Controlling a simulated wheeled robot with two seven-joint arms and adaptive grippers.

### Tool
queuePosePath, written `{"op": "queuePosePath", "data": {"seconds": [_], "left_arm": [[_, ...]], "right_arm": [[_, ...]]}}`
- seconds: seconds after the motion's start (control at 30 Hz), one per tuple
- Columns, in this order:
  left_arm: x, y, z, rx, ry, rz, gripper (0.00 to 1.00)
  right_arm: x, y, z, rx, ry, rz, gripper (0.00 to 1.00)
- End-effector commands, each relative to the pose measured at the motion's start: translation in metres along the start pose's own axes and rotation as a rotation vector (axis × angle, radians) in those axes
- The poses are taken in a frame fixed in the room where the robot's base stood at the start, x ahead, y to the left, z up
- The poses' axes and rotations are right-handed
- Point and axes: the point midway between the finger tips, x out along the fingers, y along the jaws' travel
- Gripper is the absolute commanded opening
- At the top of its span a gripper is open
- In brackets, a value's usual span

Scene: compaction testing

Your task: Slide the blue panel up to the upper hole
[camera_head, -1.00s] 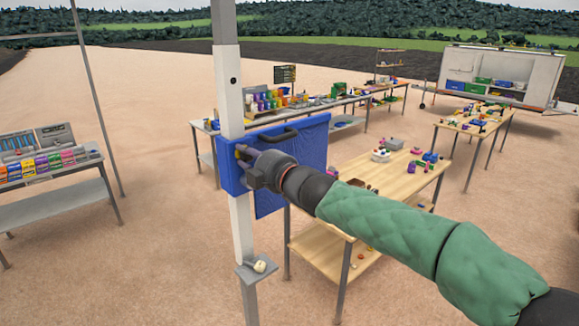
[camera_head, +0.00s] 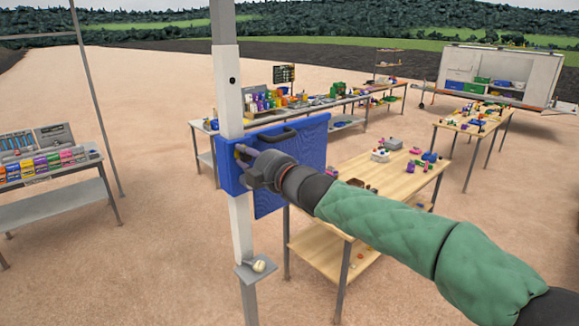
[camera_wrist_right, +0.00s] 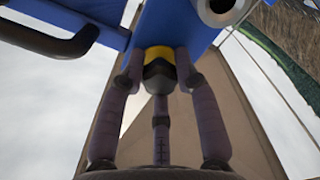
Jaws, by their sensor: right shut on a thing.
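The blue panel (camera_head: 308,145) is mounted by a sleeve around the white upright post (camera_head: 226,65) and has a black handle (camera_head: 277,136) on it. The upper hole (camera_head: 233,80) is a dark spot in the post, bare and well above the panel. My right gripper (camera_head: 243,155) is at the panel's sleeve. In the right wrist view its fingers are closed around a yellow-and-black knob (camera_wrist_right: 160,68) under the blue panel (camera_wrist_right: 172,25). The black handle (camera_wrist_right: 45,38) shows at upper left there. The lower hole is not visible. My left gripper is not in view.
A small grey shelf (camera_head: 247,274) low on the post bears a pale small piece (camera_head: 259,266). A wooden table (camera_head: 400,185) with small items stands behind my right arm. Another bench (camera_head: 50,208) with coloured boxes is at the left. The post above the panel is clear.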

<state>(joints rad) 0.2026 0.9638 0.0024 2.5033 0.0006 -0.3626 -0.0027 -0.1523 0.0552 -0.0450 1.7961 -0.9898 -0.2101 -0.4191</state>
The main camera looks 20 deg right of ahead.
Motion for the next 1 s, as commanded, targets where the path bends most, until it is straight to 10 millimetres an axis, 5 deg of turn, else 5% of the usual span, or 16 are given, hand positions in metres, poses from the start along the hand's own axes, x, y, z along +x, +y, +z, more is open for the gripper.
{"op": "queuePosePath", "data": {"seconds": [0.07,0.1,0.17,0.53,1.0], "left_arm": [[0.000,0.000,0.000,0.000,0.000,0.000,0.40],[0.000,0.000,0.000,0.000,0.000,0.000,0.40],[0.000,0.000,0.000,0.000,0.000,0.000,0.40],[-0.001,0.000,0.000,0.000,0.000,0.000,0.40],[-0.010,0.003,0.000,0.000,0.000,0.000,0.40]], "right_arm": [[0.000,0.000,0.000,0.000,-0.001,0.000,0.01],[0.000,0.000,0.000,0.000,-0.001,-0.001,0.40],[0.000,0.000,0.000,0.000,-0.001,0.000,0.55],[-0.003,0.001,0.000,0.000,0.000,0.000,0.55],[-0.049,0.001,0.000,0.001,-0.002,0.001,0.55]]}}
